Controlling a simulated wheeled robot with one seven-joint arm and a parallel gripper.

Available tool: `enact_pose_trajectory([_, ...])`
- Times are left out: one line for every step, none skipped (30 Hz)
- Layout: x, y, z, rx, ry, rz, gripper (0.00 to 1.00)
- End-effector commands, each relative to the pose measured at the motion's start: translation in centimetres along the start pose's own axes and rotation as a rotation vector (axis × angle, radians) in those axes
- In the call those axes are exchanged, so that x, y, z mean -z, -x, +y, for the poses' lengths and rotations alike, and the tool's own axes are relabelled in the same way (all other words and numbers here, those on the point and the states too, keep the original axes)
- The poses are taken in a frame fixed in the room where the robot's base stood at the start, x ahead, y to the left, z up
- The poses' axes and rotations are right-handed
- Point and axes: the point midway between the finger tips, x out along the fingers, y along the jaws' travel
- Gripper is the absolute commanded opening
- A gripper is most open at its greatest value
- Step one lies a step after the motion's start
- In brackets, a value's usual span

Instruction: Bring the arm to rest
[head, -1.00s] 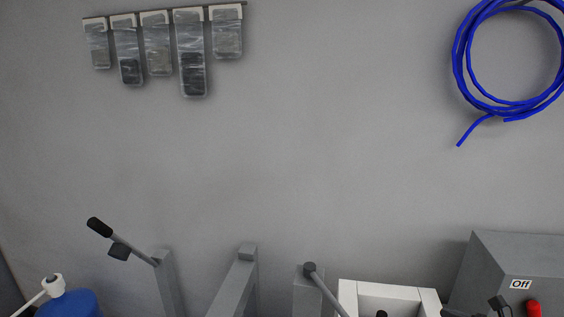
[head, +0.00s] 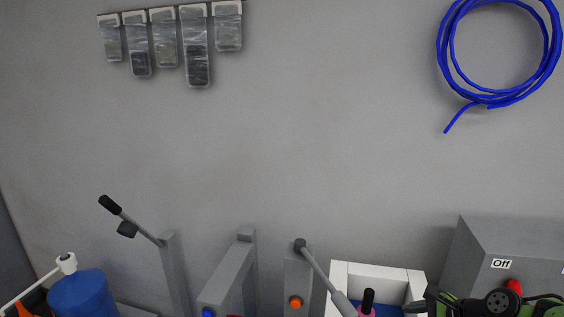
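My gripper does not show in the head view, so its opening and anything it might hold are hidden. No part that I can surely call my arm is in view. A coil of blue tubing (head: 444,45) hangs on the grey wall at the upper right, with one loose end pointing down and left.
Pouches (head: 197,50) hang upper left.

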Motion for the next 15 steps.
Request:
enact_pose_trajectory([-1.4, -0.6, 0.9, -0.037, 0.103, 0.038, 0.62])
enact_pose_trajectory([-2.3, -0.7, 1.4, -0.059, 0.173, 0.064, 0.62])
enact_pose_trajectory([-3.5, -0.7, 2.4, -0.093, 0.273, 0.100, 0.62])
enact_pose_trajectory([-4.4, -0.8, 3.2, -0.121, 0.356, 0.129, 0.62])
enact_pose_trajectory([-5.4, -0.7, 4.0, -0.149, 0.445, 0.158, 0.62])
enact_pose_trajectory([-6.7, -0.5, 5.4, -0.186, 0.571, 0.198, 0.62])
enact_pose_trajectory([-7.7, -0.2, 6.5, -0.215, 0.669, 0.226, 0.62])
enact_pose_trajectory([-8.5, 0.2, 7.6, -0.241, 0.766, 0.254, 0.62])
enact_pose_trajectory([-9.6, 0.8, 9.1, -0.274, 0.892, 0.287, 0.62])
enact_pose_trajectory([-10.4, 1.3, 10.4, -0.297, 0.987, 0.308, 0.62])
enact_pose_trajectory([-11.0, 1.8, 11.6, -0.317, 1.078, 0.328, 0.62])
enact_pose_trajectory([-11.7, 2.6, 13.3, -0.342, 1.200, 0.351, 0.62])
enact_pose_trajectory([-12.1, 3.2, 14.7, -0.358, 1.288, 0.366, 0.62])
enact_pose_trajectory([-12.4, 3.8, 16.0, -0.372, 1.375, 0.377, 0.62])
enact_pose_trajectory([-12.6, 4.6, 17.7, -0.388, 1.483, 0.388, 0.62])
